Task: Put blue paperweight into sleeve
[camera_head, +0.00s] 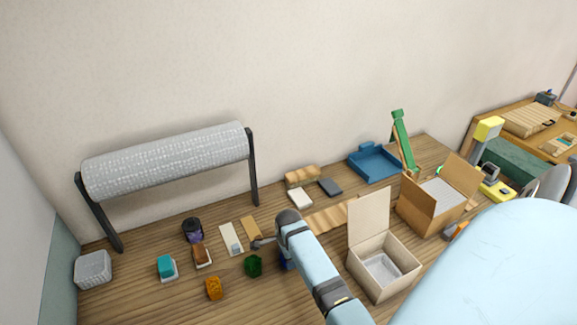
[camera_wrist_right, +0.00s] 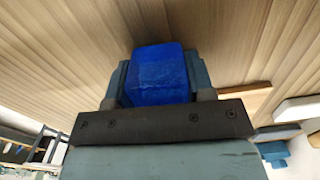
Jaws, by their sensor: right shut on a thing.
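The blue paperweight (camera_wrist_right: 158,75) is a glossy, deep-blue block in the right wrist view. It sits between the two fingers of my right gripper (camera_wrist_right: 157,82), which is shut on it. In the head view a small bit of blue (camera_head: 286,264) shows beside my right arm, which hides most of the gripper. Wooden planks fill the background beyond the block, but I cannot tell how far it is above them. I cannot tell for sure which thing is the sleeve. My left gripper is not in view.
A green glass piece (camera_head: 253,265), an orange one (camera_head: 214,288) and a teal one (camera_head: 165,266) stand to the left. An open white-lined box (camera_head: 372,285) and an open cardboard box (camera_head: 427,217) stand to the right. A grey roll (camera_head: 165,162) on a stand is behind.

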